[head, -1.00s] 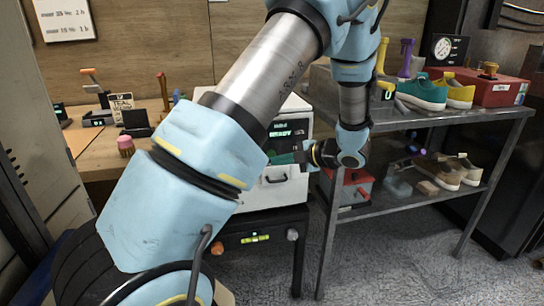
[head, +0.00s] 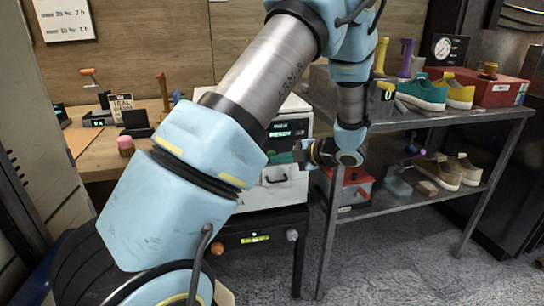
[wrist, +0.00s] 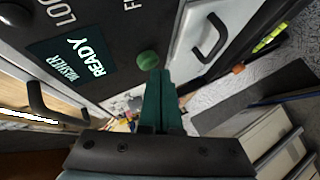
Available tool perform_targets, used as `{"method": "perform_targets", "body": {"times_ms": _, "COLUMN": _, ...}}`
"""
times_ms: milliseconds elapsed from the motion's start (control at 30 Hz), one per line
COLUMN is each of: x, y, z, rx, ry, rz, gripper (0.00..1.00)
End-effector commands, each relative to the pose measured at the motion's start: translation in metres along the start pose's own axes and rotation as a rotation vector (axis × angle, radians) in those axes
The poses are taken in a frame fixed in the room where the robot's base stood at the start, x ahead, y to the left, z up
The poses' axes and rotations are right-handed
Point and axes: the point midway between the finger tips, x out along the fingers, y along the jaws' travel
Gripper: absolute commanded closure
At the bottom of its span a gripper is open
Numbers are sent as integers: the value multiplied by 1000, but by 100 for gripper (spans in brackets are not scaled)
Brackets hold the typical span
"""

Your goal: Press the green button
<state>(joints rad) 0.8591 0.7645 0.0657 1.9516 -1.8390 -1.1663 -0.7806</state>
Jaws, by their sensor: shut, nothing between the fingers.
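The green button (wrist: 148,60) is a small round knob on the dark panel of the washer, beside the lit READY display (wrist: 75,58). My gripper (wrist: 158,74) is shut and empty, its teal fingers pointing at the panel. In the wrist view the fingertips appear just below and right of the button; I cannot tell whether they touch it. In the head view the white washer (head: 285,188) stands behind my arm, with my gripper (head: 298,152) in front of its right side. The button cannot be made out there.
The washer's door handle (wrist: 212,38) is right of the button in the wrist view. A metal shelf (head: 455,116) with sneakers (head: 422,93) and a red box (head: 495,92) stands at right. A wooden workbench (head: 98,150) with tools is at left. Grey floor is open at lower right.

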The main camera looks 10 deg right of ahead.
Motion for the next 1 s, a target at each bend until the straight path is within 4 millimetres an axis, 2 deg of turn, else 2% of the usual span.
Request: {"method": "perform_targets", "body": {"times_ms": 1000, "x": 6, "y": 4, "z": 4, "rx": 0, "ry": 1, "rz": -1, "gripper": 100}}
